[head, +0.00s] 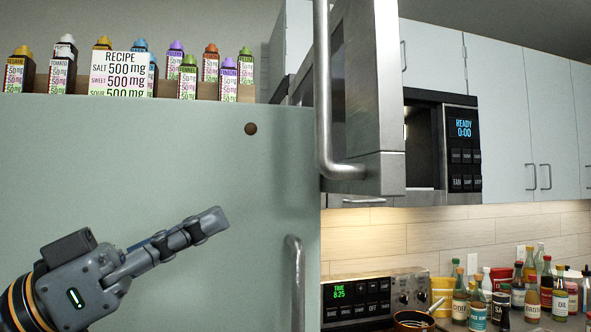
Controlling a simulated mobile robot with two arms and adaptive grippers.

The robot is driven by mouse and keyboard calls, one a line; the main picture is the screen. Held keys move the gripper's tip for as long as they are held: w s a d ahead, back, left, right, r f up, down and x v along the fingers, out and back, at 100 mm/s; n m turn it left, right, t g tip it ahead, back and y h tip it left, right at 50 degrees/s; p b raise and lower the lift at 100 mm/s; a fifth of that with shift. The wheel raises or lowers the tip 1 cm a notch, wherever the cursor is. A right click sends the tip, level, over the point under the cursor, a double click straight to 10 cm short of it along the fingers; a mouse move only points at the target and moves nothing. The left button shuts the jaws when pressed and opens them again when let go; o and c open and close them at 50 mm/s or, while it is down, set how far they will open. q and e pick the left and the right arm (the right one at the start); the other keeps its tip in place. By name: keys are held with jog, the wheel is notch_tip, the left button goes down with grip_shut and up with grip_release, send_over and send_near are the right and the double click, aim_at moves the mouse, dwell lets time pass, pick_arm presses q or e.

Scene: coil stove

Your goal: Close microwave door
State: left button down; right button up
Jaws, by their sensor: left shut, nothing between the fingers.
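The microwave (461,150) hangs above the stove, at the right of the middle. Its display reads READY 0:00. Its door (381,110) stands wide open and swung out towards me, with a long metal handle (323,100) on its left side. Part of the dark cavity (420,145) shows between the door and the control panel. My left gripper (218,220) is at the lower left, shut and empty, pointing right and a little up. In the picture it is left of and below the door, apart from it. My right gripper is not in view.
A pale green fridge (170,150) fills the left, with a handle (295,280) and seasoning boxes (188,77) with a recipe card (120,75) on top. Below the microwave are a stove panel (375,295), a pan (413,320) and several bottles (478,305). White cupboards (540,120) line the right.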

aim_at(318, 169)
pick_arm(q)
jog(key=p+x, duration=0.2)
jog(key=x, duration=0.3)
jog(key=p+x, duration=0.3)
jog(key=x, duration=0.2)
jog(key=shift+d+r, duration=0.15)
jog(key=shift+r, duration=0.2)
jog(key=shift+w+d+r, duration=0.15)
jog(key=shift+w+d, duration=0.2)
jog(key=shift+d, duration=0.25)
